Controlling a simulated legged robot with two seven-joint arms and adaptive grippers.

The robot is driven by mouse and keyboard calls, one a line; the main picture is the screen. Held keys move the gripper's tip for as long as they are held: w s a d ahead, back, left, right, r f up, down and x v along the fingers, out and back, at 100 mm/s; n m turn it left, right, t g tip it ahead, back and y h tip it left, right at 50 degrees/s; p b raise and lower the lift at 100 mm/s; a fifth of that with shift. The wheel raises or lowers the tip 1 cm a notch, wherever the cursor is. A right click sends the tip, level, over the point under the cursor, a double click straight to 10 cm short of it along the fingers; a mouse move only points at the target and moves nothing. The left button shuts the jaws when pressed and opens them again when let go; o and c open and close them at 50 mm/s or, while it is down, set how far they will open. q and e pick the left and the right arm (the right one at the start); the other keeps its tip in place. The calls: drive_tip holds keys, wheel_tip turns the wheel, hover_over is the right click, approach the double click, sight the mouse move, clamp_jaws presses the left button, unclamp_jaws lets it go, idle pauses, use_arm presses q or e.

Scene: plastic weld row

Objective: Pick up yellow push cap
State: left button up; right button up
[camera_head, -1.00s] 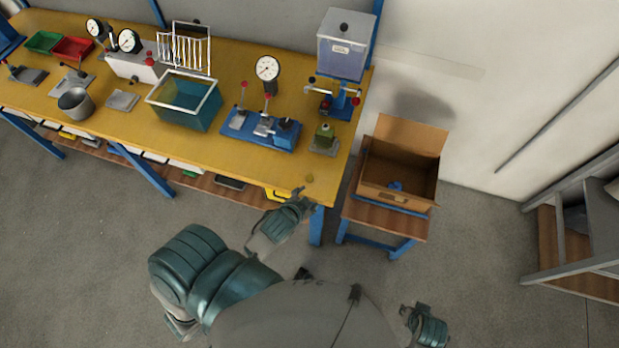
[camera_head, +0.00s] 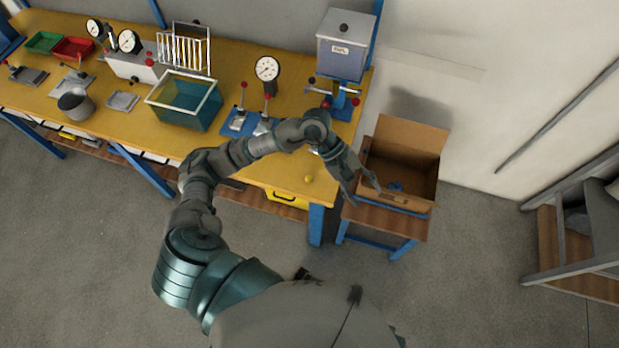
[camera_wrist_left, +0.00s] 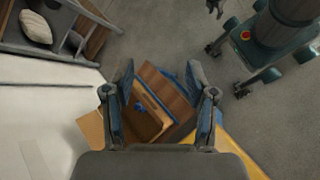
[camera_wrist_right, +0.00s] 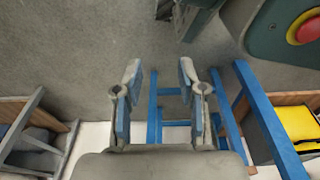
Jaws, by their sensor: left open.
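The yellow push cap (camera_head: 308,179) is a small round piece near the front right corner of the yellow bench top in the head view. I cannot make it out in either wrist view. My left gripper (camera_head: 362,194) is open and empty, with its fingers pointing down, to the right of the cap and apart from it, at the near side of the cardboard box. In the left wrist view the left gripper (camera_wrist_left: 161,68) has its fingers spread with the box between them in the picture. My right gripper (camera_wrist_right: 158,72) is open and empty in its wrist view.
The cardboard box (camera_head: 421,170) stands open on a small stand (camera_head: 400,222) right of the bench, with a blue item inside. A dial gauge (camera_head: 267,69), a teal bin (camera_head: 186,121) and a grey hopper (camera_head: 341,50) stand on the bench (camera_head: 235,150). My left arm hides part of the bench front.

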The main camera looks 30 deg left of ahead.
use_arm(q)
drive_tip(key=w+a+f+m+y, duration=0.1)
drive_tip(key=w+a+f+y, duration=0.1)
drive_tip(key=a+y, duration=0.35)
drive_tip(key=r+m+t+y, duration=0.1)
drive_tip(key=y, duration=0.3)
hover_over(309, 177)
drive_tip(key=f, duration=1.1)
drive_tip(key=shift+s+d+f, duration=0.1)
drive_tip(key=shift+s+f, duration=0.05)
drive_tip(key=shift+s, duration=0.05)
drive_tip(key=shift+f, duration=0.6)
wheel_tip(309, 177, down, 4)
drive_tip(key=shift+w+r+p, duration=0.1)
drive_tip(key=shift+p, duration=0.2)
drive_tip(key=shift+f, duration=0.35)
drive_tip(key=shift+c, duration=0.5)
drive_tip(key=c, duration=0.7)
use_arm(e)
drive_tip(key=s+f, duration=0.5)
drive_tip(key=shift+s+d, duration=0.3)
drive_tip(key=shift+d, duration=0.15)
